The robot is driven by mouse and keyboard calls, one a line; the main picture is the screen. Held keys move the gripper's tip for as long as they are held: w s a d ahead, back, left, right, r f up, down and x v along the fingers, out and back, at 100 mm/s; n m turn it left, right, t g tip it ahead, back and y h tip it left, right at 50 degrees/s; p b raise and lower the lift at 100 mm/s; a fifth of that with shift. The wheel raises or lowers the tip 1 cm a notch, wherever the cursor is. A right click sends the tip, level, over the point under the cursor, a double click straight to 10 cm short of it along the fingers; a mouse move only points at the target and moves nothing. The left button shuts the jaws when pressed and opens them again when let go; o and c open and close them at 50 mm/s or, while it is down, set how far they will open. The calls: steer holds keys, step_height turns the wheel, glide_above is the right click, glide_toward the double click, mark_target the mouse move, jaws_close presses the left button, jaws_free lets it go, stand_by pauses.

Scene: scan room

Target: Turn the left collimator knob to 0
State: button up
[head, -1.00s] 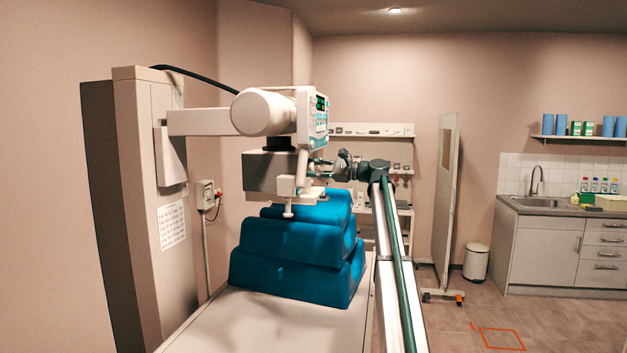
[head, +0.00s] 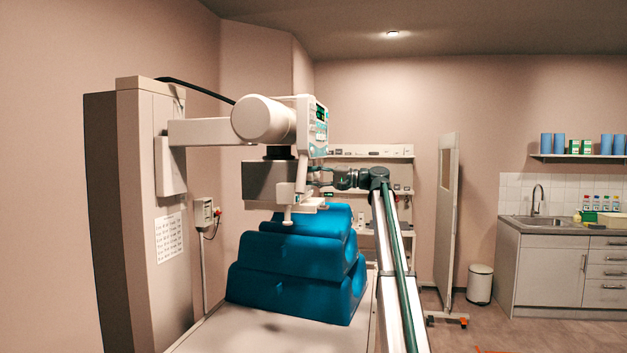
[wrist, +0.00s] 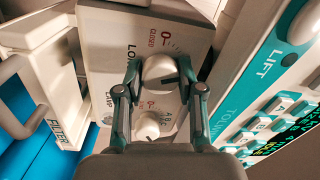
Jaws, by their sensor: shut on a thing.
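In the wrist view a large white round knob (wrist: 158,70) sits on the pale collimator panel (wrist: 105,50). My gripper (wrist: 159,64) is shut on this knob, one finger on each side. A dark mark shows on the knob's right part. A red scale with "0" and "CLOSED" is printed above it, and part of the word "LONG" to its left. A smaller white knob (wrist: 148,126) is below, between the finger links, with its own red 0. In the head view the grey collimator box (head: 268,181) hangs under the tube; my gripper (head: 318,176) is at its right side, its fingers too small to make out.
A control console (wrist: 275,105) with a "LIFT" label is close on the right in the wrist view. A filter holder (wrist: 55,100) is on the left. Blue cushions (head: 295,275) lie on the table below the collimator. A screen (head: 446,220) stands at the right.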

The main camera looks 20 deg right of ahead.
steer(key=n+p, duration=0.2)
steer(key=n, duration=1.1)
steer(key=shift+n+g, duration=0.3)
stand_by(0.3)
steer(key=o, duration=1.1)
steer(key=shift+o, duration=0.2)
steer(key=v, duration=1.2)
